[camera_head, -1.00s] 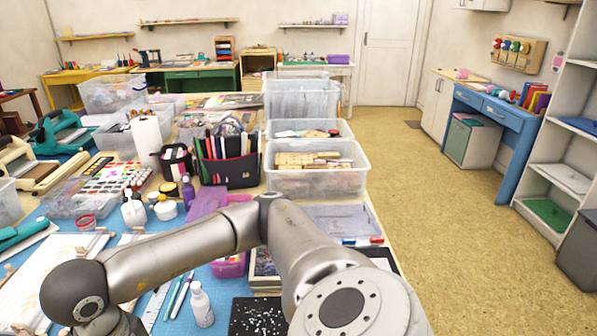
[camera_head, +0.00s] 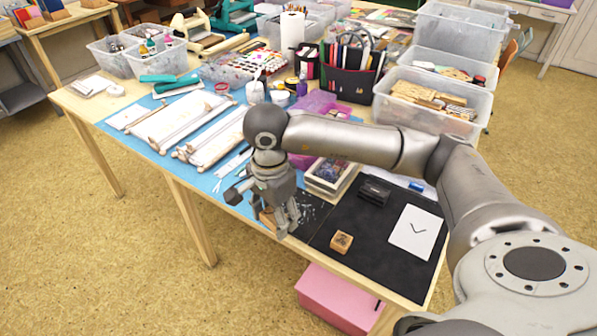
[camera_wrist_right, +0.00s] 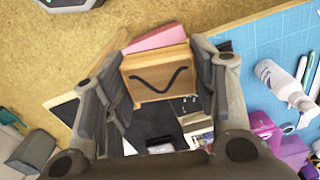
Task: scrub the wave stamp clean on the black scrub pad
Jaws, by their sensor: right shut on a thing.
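The wave stamp (camera_head: 266,218) is a wooden block. In the right wrist view it (camera_wrist_right: 160,75) shows a dark curved line on the face towards the camera. My right gripper (camera_head: 277,222) is shut on it, with a finger on either side, above the table's front edge. The black scrub pad (camera_head: 312,212), speckled with white flecks, lies just right of the gripper and is partly hidden by it. Whether the stamp touches the pad cannot be told. My left gripper is not in view.
A dark mat (camera_head: 385,250) to the right bears a second wooden stamp (camera_head: 341,242), a black inkpad (camera_head: 374,191) and a white card (camera_head: 415,232) with a V-like mark. A framed tray (camera_head: 330,175) stands behind the pad. A pink box (camera_head: 338,300) is below the table edge.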

